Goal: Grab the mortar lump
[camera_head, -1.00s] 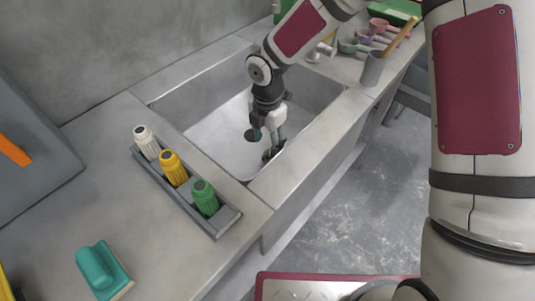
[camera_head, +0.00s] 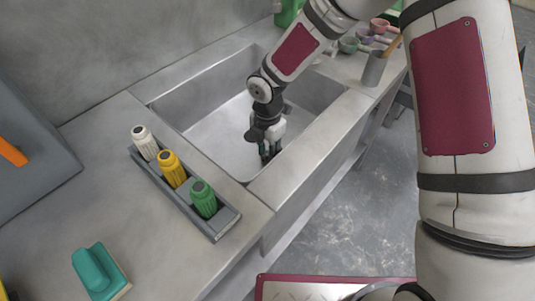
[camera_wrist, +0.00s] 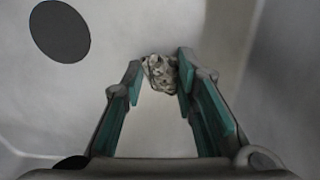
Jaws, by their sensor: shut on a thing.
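The mortar lump (camera_wrist: 160,72) is a small, rough, grey-white piece in the wrist view. It sits between the tips of my gripper's two teal-lined fingers, which touch it on both sides. My gripper (camera_head: 267,155) is low inside the metal sink basin (camera_head: 215,135) in the head view, near its front right wall. The lump itself is hidden behind the fingers in the head view. My gripper is shut on the lump.
Left of the basin, a grey rack (camera_head: 222,222) holds white, yellow and green bottles. A teal float (camera_head: 97,270) lies on the counter. Cups (camera_head: 350,44) and a grey pot (camera_head: 374,68) stand on the right counter. The basin walls surround my gripper. A dark round drain (camera_wrist: 60,31) shows in the basin.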

